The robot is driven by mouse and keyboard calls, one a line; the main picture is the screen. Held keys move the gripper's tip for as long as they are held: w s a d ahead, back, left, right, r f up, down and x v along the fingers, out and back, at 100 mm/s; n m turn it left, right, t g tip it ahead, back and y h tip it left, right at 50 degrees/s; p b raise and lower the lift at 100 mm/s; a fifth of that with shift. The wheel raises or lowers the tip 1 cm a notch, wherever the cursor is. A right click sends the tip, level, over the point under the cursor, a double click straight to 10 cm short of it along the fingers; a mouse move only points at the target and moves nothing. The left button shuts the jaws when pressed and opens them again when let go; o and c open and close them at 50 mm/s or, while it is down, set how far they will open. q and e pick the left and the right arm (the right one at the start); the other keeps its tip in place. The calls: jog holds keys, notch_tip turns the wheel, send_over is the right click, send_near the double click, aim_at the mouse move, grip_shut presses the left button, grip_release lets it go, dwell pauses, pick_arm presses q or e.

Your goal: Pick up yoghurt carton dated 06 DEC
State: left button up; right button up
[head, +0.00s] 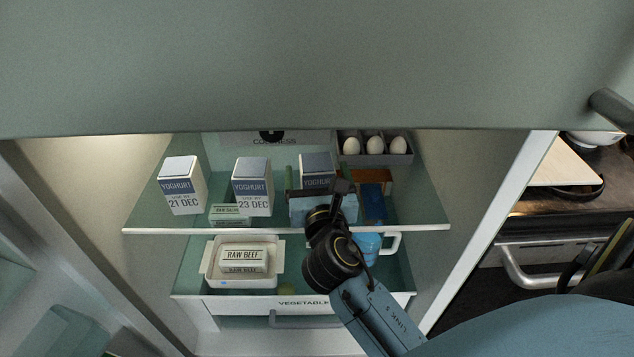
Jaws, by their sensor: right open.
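Three yoghurt cartons stand on the upper fridge shelf. The left carton (181,187) reads 21 DEC and the middle carton (252,187) reads 23 DEC. The right carton (317,167) shows its grey top and part of the word YOGHURT; its date is hidden behind my right gripper (317,188). My right gripper is open, directly in front of that right carton. I cannot tell whether the fingers are beside the carton or touch it. My left gripper is not in view.
A small green-labelled box (229,213) lies before the left and middle cartons. An egg tray (374,150) is at the back right, with a brown-and-blue box (374,190) below it. A raw beef tray (243,276) and a blue jug (369,246) are on the lower level.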

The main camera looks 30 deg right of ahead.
aim_at(316, 162)
jog(key=x, duration=0.4)
jog(key=shift+w+d+b, duration=0.1)
jog(key=shift+d+b, duration=0.1)
jog(key=shift+b, duration=0.1)
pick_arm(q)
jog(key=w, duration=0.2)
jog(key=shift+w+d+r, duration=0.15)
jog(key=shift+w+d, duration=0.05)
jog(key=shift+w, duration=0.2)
pick_arm(e)
jog(key=c, duration=1.4)
